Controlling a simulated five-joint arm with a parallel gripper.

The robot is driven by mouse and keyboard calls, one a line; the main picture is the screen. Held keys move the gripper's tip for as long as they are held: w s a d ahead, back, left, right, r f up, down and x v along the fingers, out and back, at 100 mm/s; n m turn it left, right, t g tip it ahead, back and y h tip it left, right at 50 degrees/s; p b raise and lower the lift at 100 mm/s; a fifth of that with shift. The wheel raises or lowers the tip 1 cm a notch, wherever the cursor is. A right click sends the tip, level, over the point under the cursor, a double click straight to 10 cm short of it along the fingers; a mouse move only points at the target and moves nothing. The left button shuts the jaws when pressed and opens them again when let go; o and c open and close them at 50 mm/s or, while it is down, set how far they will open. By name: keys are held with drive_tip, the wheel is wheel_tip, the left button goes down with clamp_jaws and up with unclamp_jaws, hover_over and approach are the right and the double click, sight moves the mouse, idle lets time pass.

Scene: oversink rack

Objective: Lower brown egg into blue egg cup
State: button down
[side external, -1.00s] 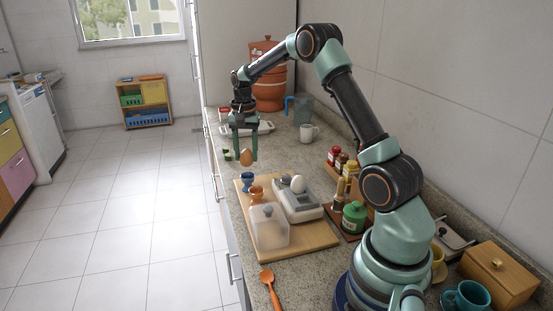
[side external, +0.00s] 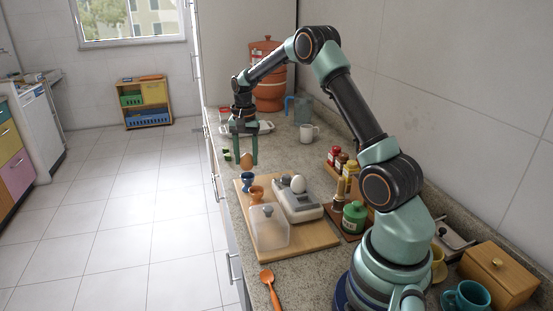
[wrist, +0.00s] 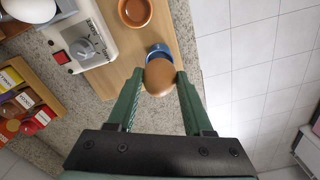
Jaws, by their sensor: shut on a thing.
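The brown egg (side external: 246,161) is held between the fingertips of my gripper (wrist: 160,80), which is shut on it. The blue egg cup (side external: 248,181) stands on the wooden board near its far left corner. In the side view the egg is just above the cup's rim. In the wrist view the egg (wrist: 160,77) covers part of the blue cup (wrist: 157,50), whose far rim shows beyond it. I cannot tell whether egg and cup touch.
An orange-brown egg cup (side external: 257,195) stands close to the blue one. On the wooden board (side external: 315,236) are also a clear lidded box (side external: 269,230) and a grey appliance (side external: 298,205) with a white egg (side external: 298,184). The counter edge is close on the left.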

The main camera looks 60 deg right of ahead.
sight(246, 155)
drive_tip(key=shift+f, duration=1.5)
idle(0.8)
drive_tip(key=shift+c, duration=1.1)
unclamp_jaws()
wheel_tip(246, 155, up, 12)
drive_tip(key=s+a+r+n+t, duration=0.2)
drive_tip(key=s+a+r+n, duration=0.25)
drive_tip(key=a, duration=0.45)
drive_tip(key=s+a+r+n+t, duration=0.2)
drive_tip(key=s+a+r+n, duration=0.3)
drive_tip(key=a, duration=0.4)
drive_tip(key=s+a+f+n+t, duration=0.1)
drive_tip(key=s+a+f+n, duration=0.3)
drive_tip(key=s, duration=0.2)
drive_tip(key=shift+s+a+t, duration=0.3)
drive_tip(key=shift+s+a, duration=0.1)
